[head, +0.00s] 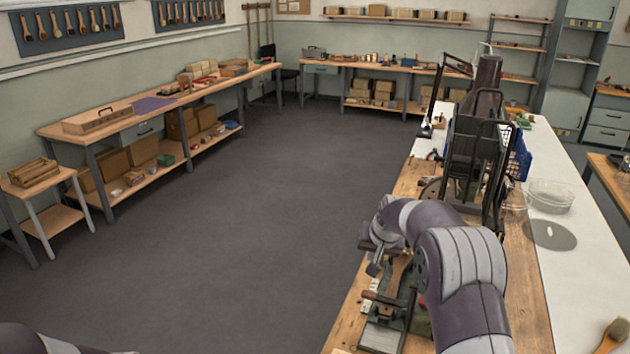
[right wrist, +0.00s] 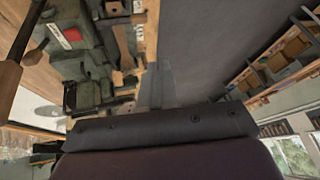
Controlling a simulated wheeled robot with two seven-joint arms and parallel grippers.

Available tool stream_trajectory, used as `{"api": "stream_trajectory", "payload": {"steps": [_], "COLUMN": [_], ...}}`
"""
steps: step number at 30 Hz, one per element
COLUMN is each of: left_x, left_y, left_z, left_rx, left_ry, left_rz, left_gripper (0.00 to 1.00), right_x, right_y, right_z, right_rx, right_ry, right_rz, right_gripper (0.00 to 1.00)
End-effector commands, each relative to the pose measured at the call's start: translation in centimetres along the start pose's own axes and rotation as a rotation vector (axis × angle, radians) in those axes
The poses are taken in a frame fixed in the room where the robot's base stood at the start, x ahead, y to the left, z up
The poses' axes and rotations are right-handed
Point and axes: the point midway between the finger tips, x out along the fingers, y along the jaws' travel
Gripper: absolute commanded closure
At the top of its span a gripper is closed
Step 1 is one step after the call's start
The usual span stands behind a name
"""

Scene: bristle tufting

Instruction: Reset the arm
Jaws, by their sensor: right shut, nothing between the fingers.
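My right arm reaches in from the bottom right of the head view and bends over the wooden workbench (head: 530,310). Its gripper (head: 373,269) is shut and empty, just left of the bench fixture (head: 385,338). In the right wrist view the dark gripper body fills the bottom, and the machine parts (right wrist: 95,50) on the bench lie at upper left. Only a bit of my left arm shows at the bottom left of the head view; its gripper is out of the frame.
A tall dark machine frame (head: 480,150) stands on the bench beyond my right arm. A blue crate (head: 519,160), a clear bowl (head: 551,196) and a grey disc (head: 550,235) are to its right. A brush (head: 612,336) lies at the lower right. The grey floor (head: 260,210) is clear.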

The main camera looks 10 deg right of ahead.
Motion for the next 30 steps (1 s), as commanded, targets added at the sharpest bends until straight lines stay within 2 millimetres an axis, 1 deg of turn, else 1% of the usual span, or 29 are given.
{"api": "stream_trajectory", "payload": {"steps": [1,2,3,4,5,6,8,9,12,15,16,17,18,30], "left_x": [0.0,0.0,0.0,0.0,0.0,0.0,0.0,0.0,0.0,0.0,0.0,0.0,0.0,0.0], "left_y": [0.0,0.0,0.0,0.0,0.0,0.0,0.0,0.0,0.0,0.0,0.0,0.0,0.0,0.0], "left_z": [0.0,0.0,0.0,0.0,0.0,0.0,0.0,0.0,0.0,0.0,0.0,0.0,0.0,0.0], "left_rx": [0.000,0.000,0.000,0.000,0.000,0.000,0.000,0.000,0.000,0.000,0.000,0.000,0.000,0.000], "left_ry": [0.000,0.000,0.000,0.000,0.000,0.000,0.000,0.000,0.000,0.000,0.000,0.000,0.000,0.000], "left_rz": [0.000,0.000,0.000,0.000,0.000,0.000,0.000,0.000,0.000,0.000,0.000,0.000,0.000,0.000], "left_gripper": [0.51,0.51,0.51,0.51,0.51,0.51,0.51,0.51,0.51,0.51,0.51,0.51,0.51,0.51], "right_x": [0.9,1.1,0.8,0.3,-0.6,-1.9,-4.3,-5.9,-9.6,-12.2,-12.8,-13.2,-13.4,-13.5], "right_y": [0.7,1.2,1.7,2.0,2.3,2.7,3.2,3.6,4.6,5.2,5.2,5.0,4.7,4.5], "right_z": [2.1,3.9,6.7,8.9,11.3,14.5,19.4,22.4,28.6,32.5,33.0,33.1,32.6,32.5], "right_rx": [-0.014,-0.029,-0.056,-0.081,-0.107,-0.144,-0.197,-0.230,-0.295,-0.335,-0.343,-0.350,-0.355,-0.358], "right_ry": [-0.046,-0.078,-0.126,-0.162,-0.198,-0.242,-0.302,-0.338,-0.400,-0.425,-0.420,-0.410,-0.390,-0.385], "right_rz": [0.015,0.026,0.041,0.050,0.058,0.066,0.074,0.077,0.079,0.077,0.074,0.071,0.065,0.062], "right_gripper": [1.00,1.00,1.00,1.00,1.00,1.00,1.00,1.00,1.00,1.00,1.00,1.00,1.00,1.00]}}
